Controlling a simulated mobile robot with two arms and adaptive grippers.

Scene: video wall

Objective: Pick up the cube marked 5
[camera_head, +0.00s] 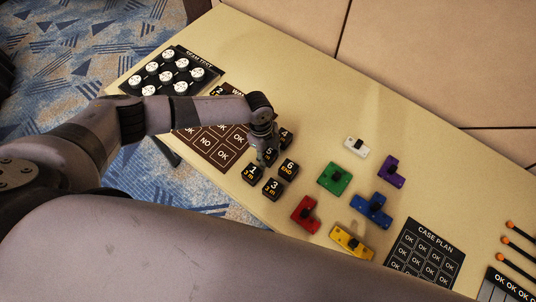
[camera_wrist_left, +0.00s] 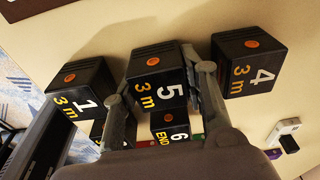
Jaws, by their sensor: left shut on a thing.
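The black cube marked 5 (camera_wrist_left: 158,75) sits between the two fingers of my left gripper (camera_wrist_left: 165,95) in the left wrist view. The left gripper is shut on it. In the head view my left gripper (camera_head: 264,150) points down over this cube (camera_head: 268,155), which is partly covered by the fingers. I cannot tell whether the cube touches the table. The right gripper is not in view.
Cubes marked 1 (camera_head: 253,173), 3 (camera_head: 273,189), 6 (camera_head: 288,169) and 4 (camera_wrist_left: 249,62) stand close around it. Coloured blocks, such as the green one (camera_head: 334,179), lie to the right. A brown board (camera_head: 190,137) and a tray of white discs (camera_head: 205,61) lie left.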

